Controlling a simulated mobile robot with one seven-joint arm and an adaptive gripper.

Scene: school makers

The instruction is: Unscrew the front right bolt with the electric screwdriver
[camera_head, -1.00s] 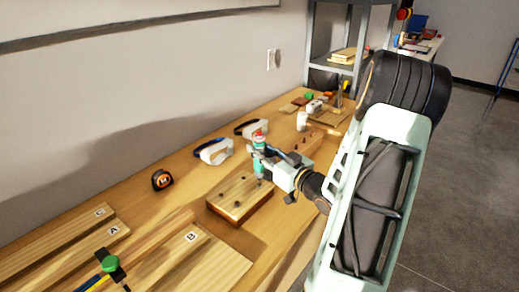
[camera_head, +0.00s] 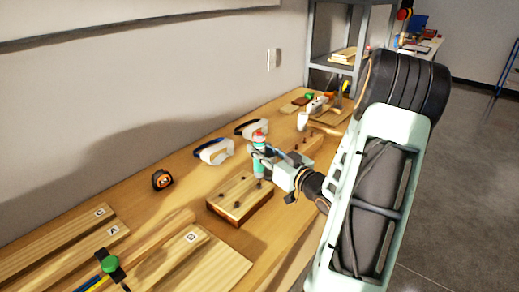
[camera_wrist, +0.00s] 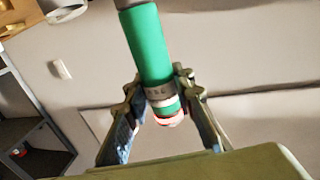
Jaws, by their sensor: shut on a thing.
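The electric screwdriver (camera_head: 259,168) is a slim teal-green tool with a red cap, held upright. It also shows large in the wrist view (camera_wrist: 148,45). My gripper (camera_head: 261,153) is shut on it near its red-capped end, with one finger on each side. A wooden block (camera_head: 231,200) with several small dark bolts in its top stands on the workbench. The screwdriver's lower end is over the block's far right part. The tip is too small to see, so I cannot tell whether it touches a bolt there.
The wooden workbench (camera_head: 196,190) runs along the wall. Safety goggles (camera_head: 214,151) and a tape measure (camera_head: 162,180) lie behind and left of the block. Labelled boards (camera_head: 190,237) lie in front. Another wooden block with pegs (camera_head: 305,146) stands beyond my gripper.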

